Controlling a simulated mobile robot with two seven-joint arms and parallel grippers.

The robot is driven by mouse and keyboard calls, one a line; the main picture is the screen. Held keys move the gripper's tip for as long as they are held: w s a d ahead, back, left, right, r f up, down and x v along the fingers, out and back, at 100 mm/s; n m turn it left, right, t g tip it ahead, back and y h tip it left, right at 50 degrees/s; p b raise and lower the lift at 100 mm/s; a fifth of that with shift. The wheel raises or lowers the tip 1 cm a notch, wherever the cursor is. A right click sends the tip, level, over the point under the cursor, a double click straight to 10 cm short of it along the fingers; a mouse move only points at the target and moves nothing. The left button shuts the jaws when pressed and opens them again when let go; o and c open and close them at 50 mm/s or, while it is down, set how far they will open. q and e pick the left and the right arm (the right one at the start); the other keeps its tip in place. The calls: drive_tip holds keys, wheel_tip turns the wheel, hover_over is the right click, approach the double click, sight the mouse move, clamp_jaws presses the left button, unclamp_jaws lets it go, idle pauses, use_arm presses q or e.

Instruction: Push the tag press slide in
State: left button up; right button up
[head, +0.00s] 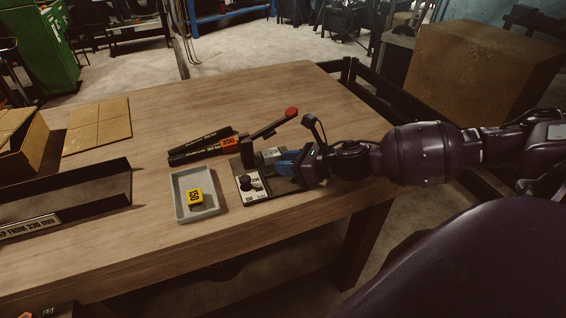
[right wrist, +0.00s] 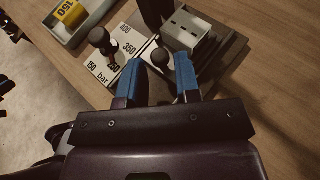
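The tag press (head: 255,186) stands on the wooden table, with a red-knobbed lever (head: 291,113) raised at its back. A grey slotted block (right wrist: 190,35), which looks like part of the slide, sits beside the plate. A round dark knob (right wrist: 161,60) lies between my right gripper's blue fingertips (right wrist: 160,80). The fingers are apart; contact with the knob is unclear. In the head view my right gripper (head: 285,164) reaches the press from the right. My left gripper is out of view.
A grey tray (head: 178,196) holding a yellow 150 tag (head: 195,196) is left of the press. Dark bars and an orange 350 tag (head: 229,142) lie behind it. A black open bin (head: 120,188) and cardboard (head: 97,125) are further left. The back middle of the table is clear.

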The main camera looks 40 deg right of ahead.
drive_tip(key=shift+w+a+f, duration=0.25)
drive_tip(key=shift+w+a, duration=0.1)
drive_tip(key=shift+w, duration=0.15)
idle(0.3)
clamp_jaws()
